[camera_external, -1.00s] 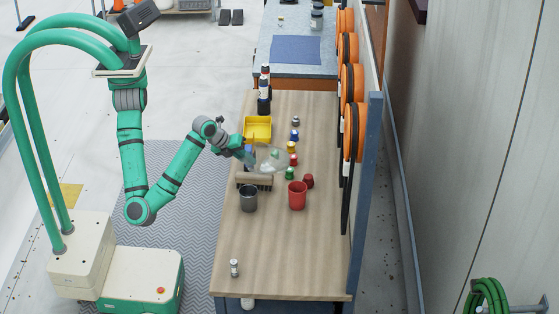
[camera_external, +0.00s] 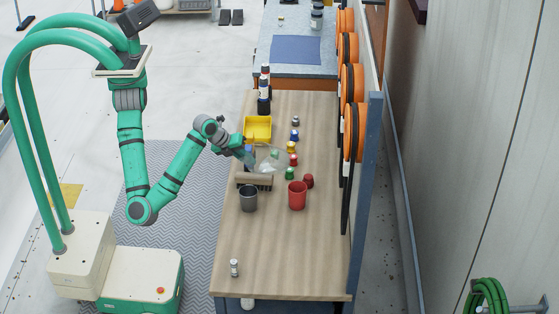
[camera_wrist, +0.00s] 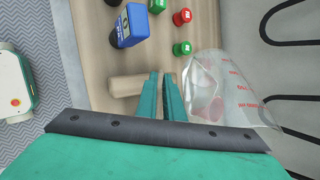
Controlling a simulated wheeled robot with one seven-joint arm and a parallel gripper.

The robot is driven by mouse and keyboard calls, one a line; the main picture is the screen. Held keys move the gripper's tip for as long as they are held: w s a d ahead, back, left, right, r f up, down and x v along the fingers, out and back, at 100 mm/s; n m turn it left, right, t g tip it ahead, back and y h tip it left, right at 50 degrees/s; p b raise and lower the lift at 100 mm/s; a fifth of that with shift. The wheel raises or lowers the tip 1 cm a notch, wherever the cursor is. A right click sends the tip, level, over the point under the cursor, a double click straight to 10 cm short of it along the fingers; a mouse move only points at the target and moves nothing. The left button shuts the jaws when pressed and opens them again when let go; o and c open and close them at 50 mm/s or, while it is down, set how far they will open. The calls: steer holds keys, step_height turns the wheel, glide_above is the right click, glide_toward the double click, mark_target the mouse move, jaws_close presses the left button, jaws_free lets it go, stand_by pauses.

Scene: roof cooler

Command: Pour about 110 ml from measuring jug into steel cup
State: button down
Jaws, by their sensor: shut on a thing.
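The measuring jug (camera_external: 267,158) is clear, with red markings on its wall. It is above the wooden bench, behind the steel cup, and shows large at the right of the wrist view (camera_wrist: 226,92). My gripper (camera_external: 252,156) is shut on the jug; its two green fingers (camera_wrist: 165,92) are close together at the jug's left side. The jug looks tilted, but its liquid level cannot be made out. The steel cup (camera_external: 248,198) is dark grey and stands upright on the bench, nearer the camera than the jug. The cup is not visible in the wrist view.
A beige roller-like piece (camera_external: 255,181) lies between jug and cup. A red cup (camera_external: 297,196) stands right of the steel cup. Several small coloured caps line the bench's right side. A yellow bin (camera_external: 257,128) is behind. The bench (camera_external: 285,255) front is mostly clear.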

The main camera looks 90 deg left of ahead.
mark_target(251, 151)
steer(key=shift+r, duration=0.1)
steer(key=shift+s+d+r+g+h, duration=0.1)
steer(key=shift+r+g+h, duration=0.1)
steer(key=shift+g+h, duration=0.35)
steer(key=shift+f+n+g+h, duration=0.1)
steer(key=shift+n+g+h, duration=0.2)
steer(key=shift+g+h, duration=0.35)
steer(key=shift+w+r+g+h+b, duration=0.2)
steer(key=shift+g+h+b, duration=0.1)
steer(key=shift+h+b, duration=0.25)
steer(key=shift+a+r, duration=0.1)
steer(key=shift+a, duration=0.15)
steer(key=shift+w+a+g+h, duration=0.1)
steer(key=shift+g+h, duration=0.3)
steer(key=shift+h, duration=0.05)
steer(key=shift+w+a+r+n+g+h+b, duration=0.2)
steer(key=shift+w+a+n+g+h+b, duration=0.1)
steer(key=shift+g+h, duration=0.5)
steer(key=shift+w+a+r+g+h, duration=0.15)
steer(key=shift+a+r+g+h, duration=0.1)
steer(key=shift+r+g+h, duration=0.6)
steer(key=shift+f+t, duration=0.1)
steer(key=shift+t, duration=0.15)
